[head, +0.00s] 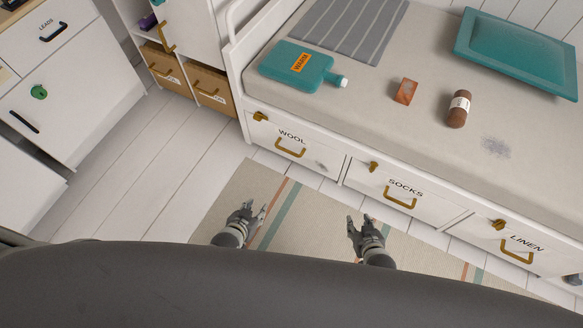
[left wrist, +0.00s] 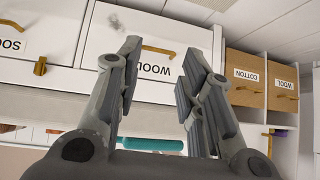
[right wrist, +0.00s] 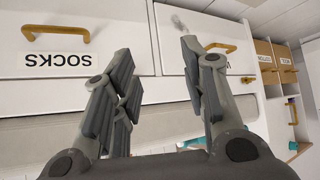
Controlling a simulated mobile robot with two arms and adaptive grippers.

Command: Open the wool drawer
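The wool drawer (head: 310,157) is the left drawer under the bed, shut, with a WOOL label and a brass handle (head: 290,151). A brass latch (head: 260,117) sits at its upper left corner. In the left wrist view the wool drawer (left wrist: 125,45) appears upside down beyond the fingers. In the right wrist view its handle (right wrist: 221,47) shows, and a finger hides the label. My left gripper (head: 256,211) is open and empty over the rug, in front of the drawer and apart from it. My right gripper (head: 359,222) is open and empty, in front of the socks drawer.
The shut socks drawer (head: 373,190) and linen drawer (head: 483,237) are to the right. The striped rug (head: 310,215) before the drawers is clear.

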